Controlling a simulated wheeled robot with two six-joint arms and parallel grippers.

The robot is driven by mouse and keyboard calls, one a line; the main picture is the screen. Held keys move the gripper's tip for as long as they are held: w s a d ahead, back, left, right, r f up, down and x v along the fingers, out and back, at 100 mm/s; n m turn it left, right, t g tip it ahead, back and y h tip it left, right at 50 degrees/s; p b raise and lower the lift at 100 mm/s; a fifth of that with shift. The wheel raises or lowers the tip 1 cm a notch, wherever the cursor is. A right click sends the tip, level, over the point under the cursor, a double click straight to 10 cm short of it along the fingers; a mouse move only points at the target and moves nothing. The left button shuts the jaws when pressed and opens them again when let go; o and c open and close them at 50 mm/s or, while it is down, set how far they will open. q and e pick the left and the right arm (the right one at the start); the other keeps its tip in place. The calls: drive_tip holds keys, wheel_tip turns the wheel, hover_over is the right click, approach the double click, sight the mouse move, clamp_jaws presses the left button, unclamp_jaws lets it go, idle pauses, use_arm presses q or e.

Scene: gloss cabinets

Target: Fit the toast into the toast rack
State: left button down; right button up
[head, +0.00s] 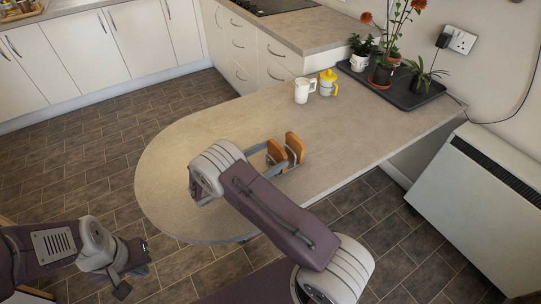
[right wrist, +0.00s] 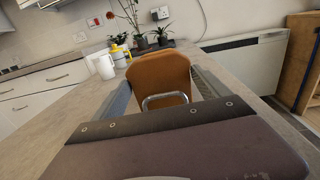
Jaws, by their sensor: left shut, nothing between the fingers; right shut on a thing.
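Two brown slices of toast show upright close together on the counter in the head view, a farther slice (head: 295,146) and a nearer slice (head: 276,152). My right gripper (head: 283,155) has its grey fingers on either side there and is shut on a slice of toast. How deep the held slice sits is unclear. My left gripper (head: 126,268) is shut and empty, away from the counter.
The counter (head: 190,140) has a rounded end and much clear room. A dark tray (head: 405,92) with potted plants is by the wall. A white heater (head: 470,195) stands at right.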

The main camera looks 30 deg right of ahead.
drive_tip(key=shift+f, duration=0.35)
drive_tip(key=o, duration=1.3)
drive_tip(key=a, duration=0.3)
drive_tip(key=s+a, duration=0.1)
drive_tip(key=a, duration=0.2)
drive_tip(key=a+b, duration=0.1)
drive_tip(key=a, duration=0.2)
drive_tip(key=shift+s, duration=0.2)
